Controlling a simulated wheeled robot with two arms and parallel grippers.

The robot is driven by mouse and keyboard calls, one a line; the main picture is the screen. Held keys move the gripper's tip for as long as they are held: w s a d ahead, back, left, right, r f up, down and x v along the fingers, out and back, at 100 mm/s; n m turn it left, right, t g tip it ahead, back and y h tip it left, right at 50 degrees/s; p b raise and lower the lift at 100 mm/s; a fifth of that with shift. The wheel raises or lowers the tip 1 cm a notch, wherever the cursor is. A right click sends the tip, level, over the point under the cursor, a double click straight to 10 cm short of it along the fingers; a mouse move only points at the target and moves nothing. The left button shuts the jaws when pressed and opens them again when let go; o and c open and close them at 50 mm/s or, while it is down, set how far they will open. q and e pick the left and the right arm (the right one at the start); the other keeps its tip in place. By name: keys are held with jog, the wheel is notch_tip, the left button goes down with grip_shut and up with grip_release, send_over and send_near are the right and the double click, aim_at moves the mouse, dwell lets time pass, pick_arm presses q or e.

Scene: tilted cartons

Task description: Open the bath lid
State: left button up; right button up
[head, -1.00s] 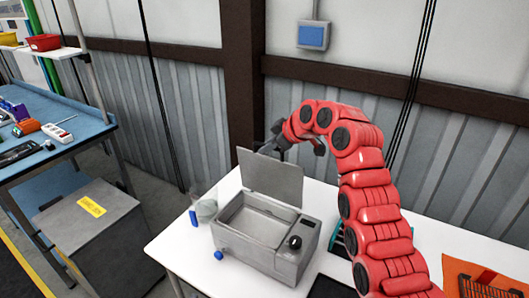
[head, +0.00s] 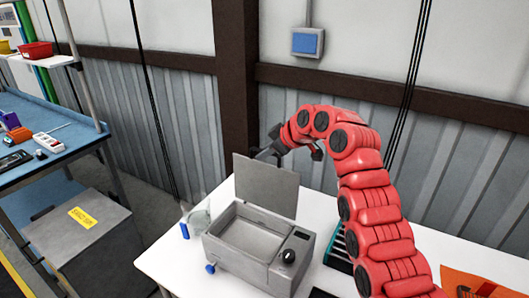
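The grey bath (head: 243,258) stands on the white table, with a dark knob on its front right and a blue tap at its lower left. Its flat grey lid (head: 266,187) stands upright along the back edge, and the basin below is uncovered. My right gripper (head: 265,148) is behind the lid's upper edge, at the end of the red arm. Its fingers are small and partly hidden by the lid, so I cannot tell if they are open or touching it. My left gripper is not in view.
A clear beaker (head: 199,222) stands just left of the bath. A teal rack (head: 341,243) is to the right, partly behind my arm. An orange mat (head: 475,284) lies at the right. A blue workbench (head: 50,160) and a grey box (head: 88,235) stand at the left.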

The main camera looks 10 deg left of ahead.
jog(key=o, duration=0.3)
jog(key=shift+o, duration=0.2)
jog(key=b+v, duration=0.4)
jog(key=v, duration=1.3)
jog(key=shift+d, duration=0.25)
jog(key=shift+r, duration=0.25)
